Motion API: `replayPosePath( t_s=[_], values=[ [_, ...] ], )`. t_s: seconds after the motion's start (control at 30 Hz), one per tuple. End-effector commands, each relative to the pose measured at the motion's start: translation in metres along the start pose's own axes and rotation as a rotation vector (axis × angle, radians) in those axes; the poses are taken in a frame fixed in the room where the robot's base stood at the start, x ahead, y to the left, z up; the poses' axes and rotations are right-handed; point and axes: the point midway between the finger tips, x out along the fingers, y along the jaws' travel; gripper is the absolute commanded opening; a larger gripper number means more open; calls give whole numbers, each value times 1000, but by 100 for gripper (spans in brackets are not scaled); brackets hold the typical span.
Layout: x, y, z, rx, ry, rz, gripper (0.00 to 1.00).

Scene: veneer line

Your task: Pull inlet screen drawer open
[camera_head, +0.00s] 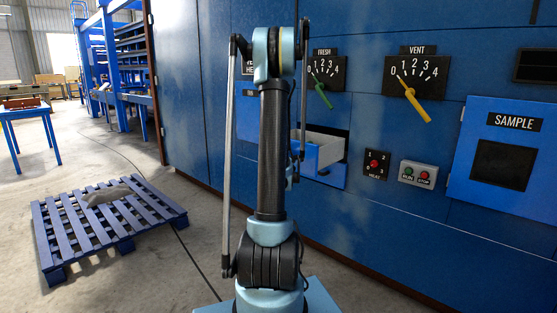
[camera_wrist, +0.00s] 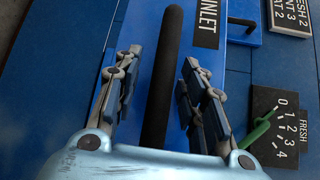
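The inlet drawer has a blue front (camera_wrist: 231,32) with an INLET label and a long dark bar handle (camera_wrist: 166,65) in the wrist view. In the head view a drawer with a pale grey box (camera_head: 322,146) stands partly out of the blue wall, its near end partly hidden by my arm. My gripper (camera_wrist: 160,80) is open in the wrist view, one finger on each side of the handle. Gaps show between both fingers and the bar.
FRESH (camera_head: 323,73) and VENT (camera_head: 415,78) dials, a HEAT switch (camera_head: 376,164), a button box (camera_head: 418,174) and a SAMPLE door (camera_head: 505,155) are on the wall at right. A blue pallet (camera_head: 105,220) lies on the floor at left, with open floor around it.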

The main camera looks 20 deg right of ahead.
Motion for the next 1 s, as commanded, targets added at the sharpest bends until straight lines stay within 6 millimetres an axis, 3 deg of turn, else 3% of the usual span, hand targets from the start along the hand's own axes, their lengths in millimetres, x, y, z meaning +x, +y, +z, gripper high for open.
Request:
replayPosePath(
  t_s=[0.17, 0.6, 0.8, 1.0],
  values=[
    [-20, 0, 0, 0, 1, 0, 38],
    [-97, 1, 1, 0, 3, 1, 38],
    [-113, 2, 1, 0, 2, 2, 38],
    [-117, 2, 2, 0, 2, 2, 38]
  ],
)
